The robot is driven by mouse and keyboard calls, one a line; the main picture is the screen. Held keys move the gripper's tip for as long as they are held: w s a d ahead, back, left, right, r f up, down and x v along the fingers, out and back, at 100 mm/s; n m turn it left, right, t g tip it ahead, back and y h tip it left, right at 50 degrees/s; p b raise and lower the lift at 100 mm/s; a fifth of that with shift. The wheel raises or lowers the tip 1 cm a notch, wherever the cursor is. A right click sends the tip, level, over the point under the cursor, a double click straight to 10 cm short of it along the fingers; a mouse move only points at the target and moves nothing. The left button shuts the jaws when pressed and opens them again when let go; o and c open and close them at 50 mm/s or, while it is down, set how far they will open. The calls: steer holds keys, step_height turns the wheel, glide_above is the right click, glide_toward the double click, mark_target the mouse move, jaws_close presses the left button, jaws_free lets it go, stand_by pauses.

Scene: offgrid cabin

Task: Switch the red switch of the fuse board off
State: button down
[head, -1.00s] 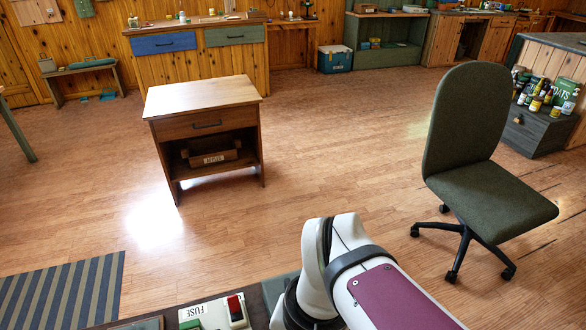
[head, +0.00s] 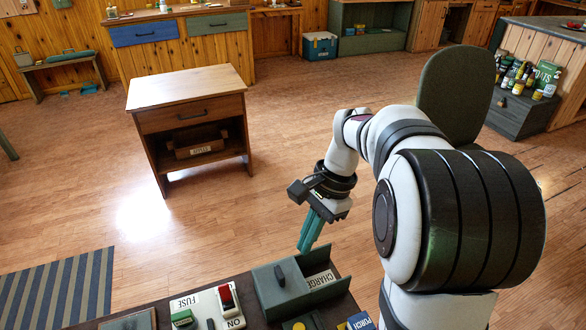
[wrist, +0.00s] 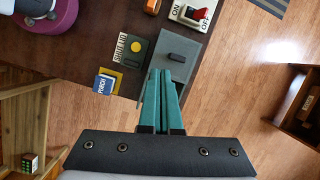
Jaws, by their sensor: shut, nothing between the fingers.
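The red switch (head: 226,297) sits on a white base at the right of the fuse board (head: 188,302), on the dark bench top at the bottom of the head view. In the wrist view the red switch (wrist: 193,13) is at the top edge, between the words ON and OFF. I cannot tell which way it is tipped. My gripper (head: 304,249) points down with its teal fingers together and empty. It is up and to the right of the switch in the head view, apart from it. In the wrist view the fingertips (wrist: 161,72) overlap the grey charge box.
The grey charge box (head: 262,293) with a black knob stands right of the fuse board. A green switch (head: 182,317) is on the board's left. Open floor lies beyond the bench.

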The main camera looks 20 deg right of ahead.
steer(key=w+d+f+m, duration=0.2)
steer(key=w+d+f, duration=0.1)
steer(key=w+d, duration=0.15)
steer(key=shift+m+y, duration=0.3)
steer(key=shift+m, duration=0.1)
steer(key=x, duration=0.3)
steer(key=d+x, duration=0.1)
steer(key=x, duration=0.5)
steer(key=shift+s+d+f, duration=0.15)
steer(key=shift+d+f, duration=0.1)
steer(key=shift+f, duration=0.25)
steer(key=a, duration=0.3)
steer(key=shift+a+f, duration=0.1)
steer(key=shift+f, duration=0.15)
steer(key=d, duration=1.4)
steer(key=shift+r, duration=0.4)
steer(key=shift+a, duration=0.1)
